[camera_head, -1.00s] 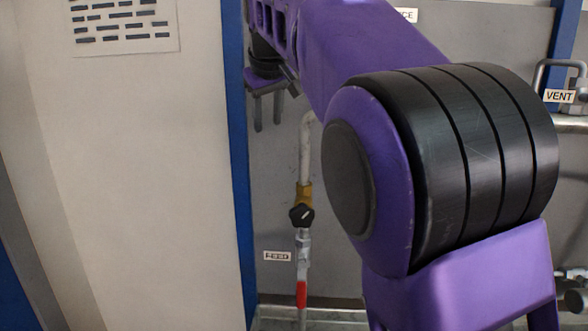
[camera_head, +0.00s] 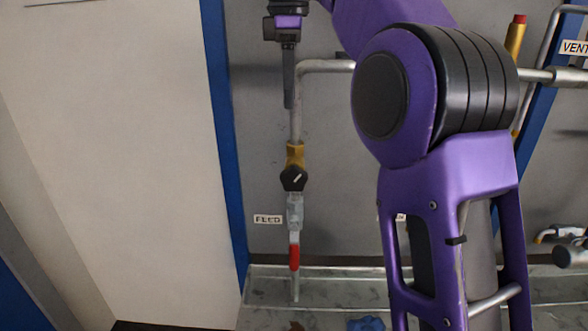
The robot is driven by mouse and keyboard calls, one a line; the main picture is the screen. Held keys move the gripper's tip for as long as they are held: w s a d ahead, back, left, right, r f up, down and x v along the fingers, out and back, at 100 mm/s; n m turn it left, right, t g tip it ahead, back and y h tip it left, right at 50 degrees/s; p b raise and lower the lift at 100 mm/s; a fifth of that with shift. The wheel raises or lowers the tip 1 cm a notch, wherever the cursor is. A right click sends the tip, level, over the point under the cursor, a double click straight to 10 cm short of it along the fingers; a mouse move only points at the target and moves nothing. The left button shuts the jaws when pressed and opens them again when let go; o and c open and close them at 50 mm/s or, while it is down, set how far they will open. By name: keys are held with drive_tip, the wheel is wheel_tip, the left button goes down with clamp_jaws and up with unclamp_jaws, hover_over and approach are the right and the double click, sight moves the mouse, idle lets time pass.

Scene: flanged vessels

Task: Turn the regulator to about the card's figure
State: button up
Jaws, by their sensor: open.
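The regulator is a black knob (camera_head: 293,178) with a white pointer mark slanting to the upper right. It sits below a brass fitting (camera_head: 295,155) on the vertical pipe beside the "FEED" label (camera_head: 268,219). My gripper (camera_head: 288,104) points down above the regulator in the picture, apart from the knob. Its fingers are seen edge-on, nearly overlapping, and it is open with nothing visible in it. No readable card figure or dial shows in this view.
A red-sleeved piece (camera_head: 294,257) is lower on the same pipe. A pale panel (camera_head: 130,150) with a blue post (camera_head: 222,130) stands left. My arm covers the right middle, partly hiding another label. The "VENT" label (camera_head: 573,47) is at upper right. A blue item (camera_head: 366,324) lies low.

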sight(289, 168)
wheel_tip(289, 168, down, 17)
drive_tip(key=shift+s+a+b, duration=0.1)
drive_tip(key=shift+s+b, duration=0.05)
drive_tip(key=shift+b, duration=0.65)
clamp_jaws()
